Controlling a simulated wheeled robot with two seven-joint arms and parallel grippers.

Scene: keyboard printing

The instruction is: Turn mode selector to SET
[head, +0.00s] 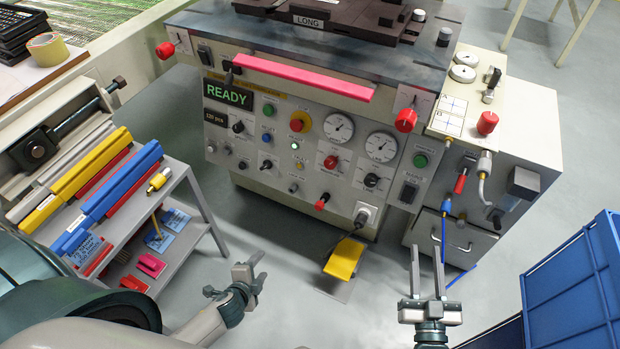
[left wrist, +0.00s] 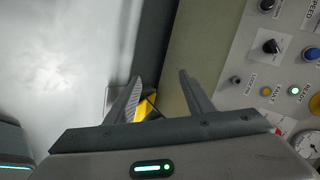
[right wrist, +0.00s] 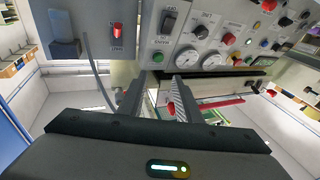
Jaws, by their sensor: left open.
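The control panel (head: 310,140) of the machine carries several rotary knobs, and the mode selector's label is too small to read. Candidate knobs are a black knob (head: 238,126) at the left, a red knob (head: 331,161) in the middle and a black knob (head: 372,180) at the right. My left gripper (head: 258,268) is open and empty, below and in front of the panel's lower left. The left wrist view shows some panel knobs (left wrist: 271,46) off to the right of its fingers. My right gripper (head: 427,272) is open and empty, below the panel's right side.
A yellow pedal (head: 344,259) stands on the floor below the panel. A grey shelf cart (head: 190,175) with coloured bars is at the left. A blue crate (head: 575,285) is at the right. The READY display (head: 228,95) is lit. Free room lies between my grippers and the panel.

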